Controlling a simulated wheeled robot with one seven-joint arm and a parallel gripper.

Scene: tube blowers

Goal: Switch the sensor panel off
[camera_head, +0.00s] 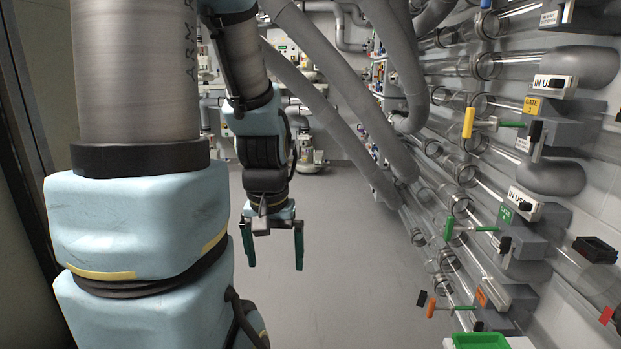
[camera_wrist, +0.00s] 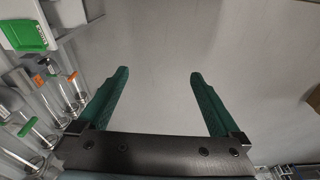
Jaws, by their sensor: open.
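My gripper (camera_head: 274,264) hangs open and empty over the floor, left of the tube wall, fingers pointing down. In the wrist view its two green fingers (camera_wrist: 158,74) are wide apart with only grey floor between them. I cannot make out a panel labelled as the sensor panel. On the right wall are two white "IN USE" plates with dark switches, an upper one (camera_head: 553,87) and a lower one (camera_head: 523,204). My gripper is well away from both, and I cannot read their switch settings.
Clear tubes (camera_head: 520,68) line the right wall, with a yellow handle (camera_head: 468,122), a green handle (camera_head: 448,228) and an orange handle (camera_head: 431,307) sticking out. A green tray (camera_head: 481,341) is at the bottom right. Thick grey hoses (camera_head: 345,85) slant across the back. The middle floor (camera_head: 340,270) is clear.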

